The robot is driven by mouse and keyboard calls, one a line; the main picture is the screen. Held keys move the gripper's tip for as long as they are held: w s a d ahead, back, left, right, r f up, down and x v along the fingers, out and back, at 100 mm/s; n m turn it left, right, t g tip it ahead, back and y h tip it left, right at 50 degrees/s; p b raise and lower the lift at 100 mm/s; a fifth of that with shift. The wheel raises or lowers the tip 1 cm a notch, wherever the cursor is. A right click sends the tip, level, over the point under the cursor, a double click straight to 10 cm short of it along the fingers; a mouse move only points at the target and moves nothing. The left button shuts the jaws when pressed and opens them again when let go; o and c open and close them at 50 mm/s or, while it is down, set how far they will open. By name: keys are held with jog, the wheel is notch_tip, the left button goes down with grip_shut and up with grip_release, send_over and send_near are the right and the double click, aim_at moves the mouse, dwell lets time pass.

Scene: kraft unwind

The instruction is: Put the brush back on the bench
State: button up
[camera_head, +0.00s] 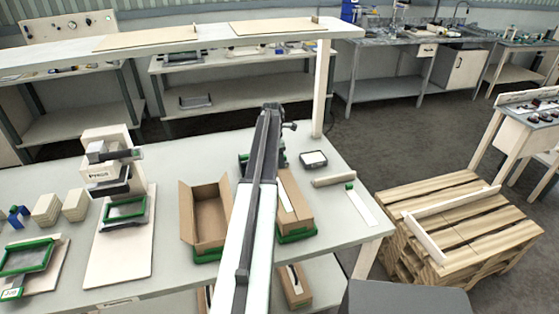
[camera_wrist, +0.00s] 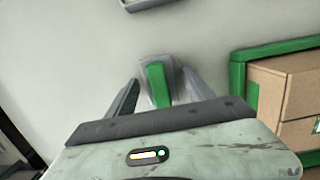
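A narrow green object with a grey-white edge (camera_wrist: 158,86), perhaps the brush, shows between my fingers over a pale surface in the wrist view. I cannot tell for sure that it is the brush. My gripper (camera_wrist: 161,78) is open around it, with a gap to the left finger; the right finger is very close, and contact is unclear. In the head view my arm reaches over the pale bench (camera_head: 340,238) and hides much of this spot. A white strip with a green end (camera_head: 360,206) lies at the bench's right.
A green-edged tray with a cardboard box (camera_wrist: 290,88) stands close right of my gripper in the wrist view. An open carton (camera_head: 206,216) and a small dark-rimmed tray (camera_head: 313,159) are on the bench. A wooden post (camera_head: 320,90) rises behind. A pallet stack (camera_head: 470,232) stands right.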

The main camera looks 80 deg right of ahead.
jog(key=shift+r, duration=0.15)
notch_tip(320, 180, up, 12)
jog(key=w+p, duration=0.1)
jog(key=p, duration=1.1)
jog(key=shift+w+a, duration=0.2)
jog(key=shift+a, duration=0.1)
